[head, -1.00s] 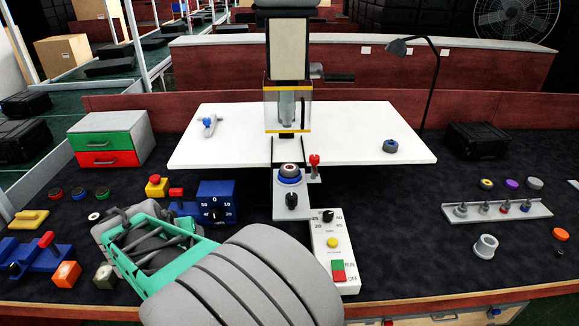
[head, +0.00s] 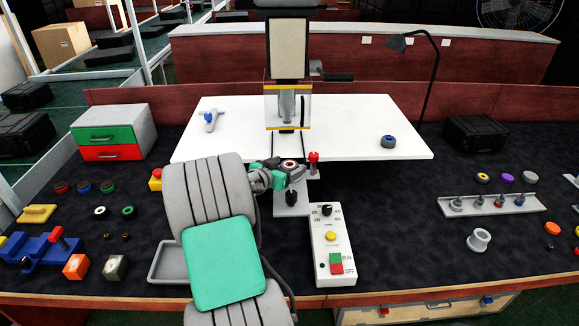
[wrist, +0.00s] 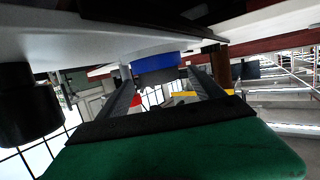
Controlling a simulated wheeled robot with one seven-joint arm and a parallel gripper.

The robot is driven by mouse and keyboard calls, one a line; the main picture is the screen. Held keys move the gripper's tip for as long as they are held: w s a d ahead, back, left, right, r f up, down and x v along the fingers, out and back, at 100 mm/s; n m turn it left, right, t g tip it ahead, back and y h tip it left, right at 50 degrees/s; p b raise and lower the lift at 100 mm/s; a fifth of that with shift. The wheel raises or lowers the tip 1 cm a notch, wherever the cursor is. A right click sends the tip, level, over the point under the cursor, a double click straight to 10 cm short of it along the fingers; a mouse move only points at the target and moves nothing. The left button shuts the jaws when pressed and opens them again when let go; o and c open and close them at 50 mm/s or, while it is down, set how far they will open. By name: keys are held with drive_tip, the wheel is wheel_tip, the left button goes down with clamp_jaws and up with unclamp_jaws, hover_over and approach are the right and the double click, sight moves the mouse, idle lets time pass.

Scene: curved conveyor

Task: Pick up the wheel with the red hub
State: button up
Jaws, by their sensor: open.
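The wheel with the red hub (head: 291,165) shows in the head view as a dark-rimmed disc with a reddish centre on the press fixture in mid-table. My gripper (head: 276,170) is just left of it, pointing right, and partly hides the fixture's left side. In the wrist view, which looks upside down, my gripper (wrist: 158,80) has its two dark fingers apart. A grey disc on a blue round base shows at the far end of the gap between them. I cannot tell whether the fingers touch it.
A red-topped pin (head: 313,159) stands close right of the wheel. The press column (head: 287,95) rises behind. A control box (head: 333,245) lies in front. A blue-hubbed wheel (head: 388,142) rests on the white board. Small discs (head: 62,188) lie at left, a pin rack (head: 492,204) at right.

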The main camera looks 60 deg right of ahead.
drive_tip(key=c, duration=1.5)
